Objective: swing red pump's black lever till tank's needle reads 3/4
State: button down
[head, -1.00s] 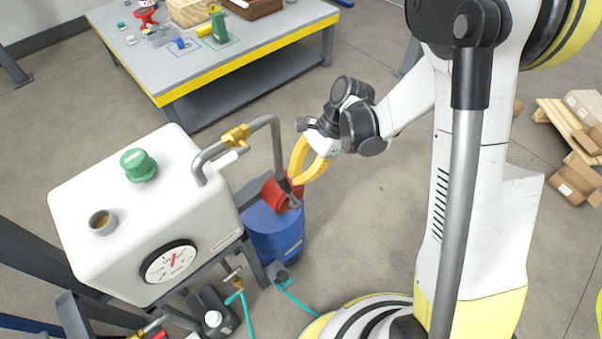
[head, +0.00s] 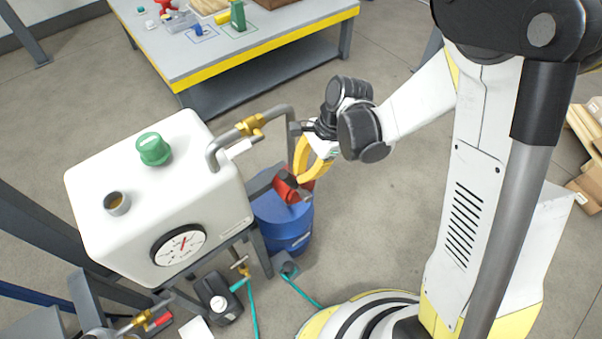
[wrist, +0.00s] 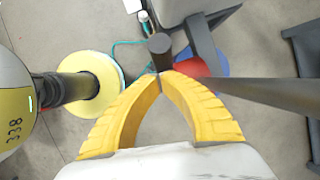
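The red pump (head: 287,188) sits beside the white tank (head: 150,200), above a blue drum. It is partly hidden by my gripper (head: 297,176) in the head view. The tank's round gauge (head: 179,245) faces front; its red needle points up, slightly right, and the scale is too small to read. In the wrist view, the yellow fingers of my gripper (wrist: 160,76) meet closely at the dark end of the black lever (wrist: 160,44), which shows just past the fingertips. The gripper looks shut on it. The red pump body (wrist: 193,68) shows behind the fingers.
The blue drum (head: 287,232) stands below. A yellow-edged workbench (head: 262,48) stands behind. Teal hoses (head: 254,310) run over the floor.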

jog(key=w+d+f+p+v, duration=0.1)
jog(key=p+v, duration=0.3)
jog(key=v, duration=0.8)
jog(key=shift+d, duration=0.7)
jog(key=shift+r, duration=0.15)
